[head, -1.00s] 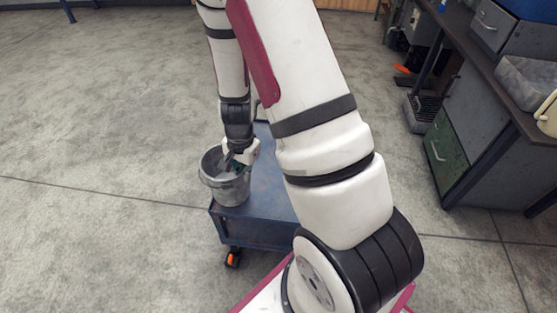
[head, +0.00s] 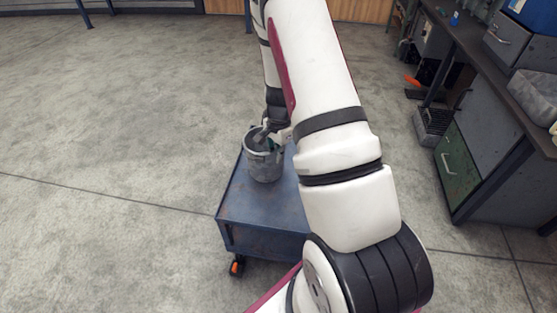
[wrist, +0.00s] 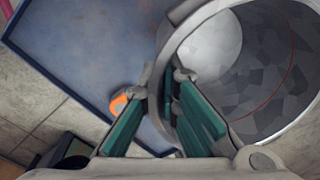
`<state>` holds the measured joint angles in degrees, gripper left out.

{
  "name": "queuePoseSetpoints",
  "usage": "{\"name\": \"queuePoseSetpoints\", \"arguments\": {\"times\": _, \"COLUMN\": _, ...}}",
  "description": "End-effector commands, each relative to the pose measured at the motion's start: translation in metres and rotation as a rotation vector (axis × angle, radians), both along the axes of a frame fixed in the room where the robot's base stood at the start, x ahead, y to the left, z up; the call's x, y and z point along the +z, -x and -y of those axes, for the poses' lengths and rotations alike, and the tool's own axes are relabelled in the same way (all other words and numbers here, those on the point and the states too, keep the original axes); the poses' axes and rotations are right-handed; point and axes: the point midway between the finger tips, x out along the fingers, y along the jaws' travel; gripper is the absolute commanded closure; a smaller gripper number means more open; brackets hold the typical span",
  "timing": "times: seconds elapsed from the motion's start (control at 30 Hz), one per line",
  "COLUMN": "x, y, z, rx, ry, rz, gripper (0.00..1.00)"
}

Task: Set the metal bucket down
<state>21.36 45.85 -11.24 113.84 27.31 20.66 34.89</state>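The grey metal bucket (head: 264,168) is upright over the top of the blue cart (head: 245,205) in the head view. I cannot tell whether its base touches the cart. In the wrist view the bucket's open inside (wrist: 255,75) fills the right side and looks empty. My gripper (wrist: 162,88) has its teal-padded fingers on either side of the bucket's wall at the rim, shut on it. In the head view my gripper (head: 272,134) is at the bucket's back rim, partly hidden by my arm. My arm also hides the cart's right part.
The cart's top is bare in front of and left of the bucket. A workbench (head: 490,80) with drawers and a grey bin (head: 537,92) stands at the right. The floor to the left is open. An orange part (wrist: 118,104) shows by my finger in the wrist view.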

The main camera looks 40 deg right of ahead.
Motion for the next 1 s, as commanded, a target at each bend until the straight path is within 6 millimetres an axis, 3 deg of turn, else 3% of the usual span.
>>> {"name": "queuePoseSetpoints", "arguments": {"times": 0.2, "x": -0.003, "y": -0.014, "z": 0.018, "rx": 0.0, "ry": 0.0, "rz": 0.001, "gripper": 1.0}}
{"name": "queuePoseSetpoints", "arguments": {"times": 0.53, "x": -0.037, "y": -0.014, "z": 0.018, "rx": 0.0, "ry": -0.001, "rz": -0.001, "gripper": 1.0}}
{"name": "queuePoseSetpoints", "arguments": {"times": 0.9, "x": -0.04, "y": -0.015, "z": 0.018, "rx": 0.001, "ry": 0.0, "rz": 0.001, "gripper": 1.0}}
{"name": "queuePoseSetpoints", "arguments": {"times": 1.0, "x": -0.039, "y": -0.014, "z": 0.018, "rx": 0.001, "ry": 0.0, "rz": 0.0, "gripper": 0.75}}
